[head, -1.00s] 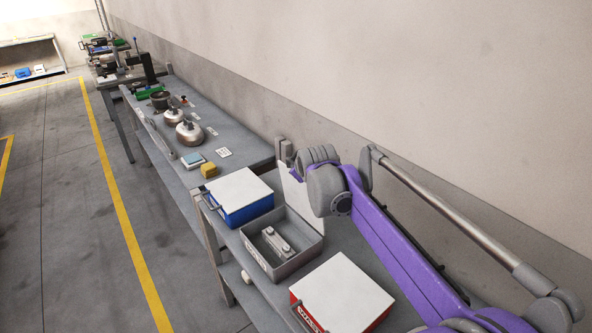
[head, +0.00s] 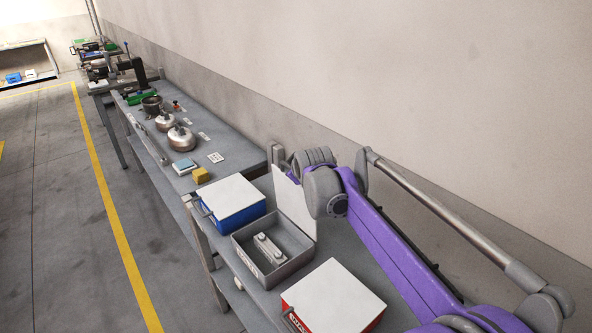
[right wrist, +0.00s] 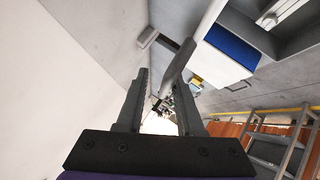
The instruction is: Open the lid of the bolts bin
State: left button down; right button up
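A grey open-topped bin (head: 244,255) stands on the bench between two lidded bins, with a pale grey two-knobbed part (head: 269,250) inside. Its white lid (head: 291,200) stands upright at the back edge. The label on its front is too small to read, so I cannot tell if it is the bolts bin. My right arm's wrist is just right of the raised lid and hides its gripper in the head view. In the right wrist view my right gripper (right wrist: 160,98) has its fingers apart; a grey bar-like handle (right wrist: 178,62) shows near the right fingertip, contact unclear. My left gripper is not in view.
A blue bin with a white lid (head: 231,200) is shut behind the grey bin, and a red bin with a white lid (head: 334,296) is shut in front. A second bench (head: 225,135) holds metal pots and a yellow block (head: 201,175). A wall runs along the right.

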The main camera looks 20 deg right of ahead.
jog(key=shift+s+f, duration=0.1)
jog(key=v, duration=1.1)
jog(key=shift+a, duration=0.1)
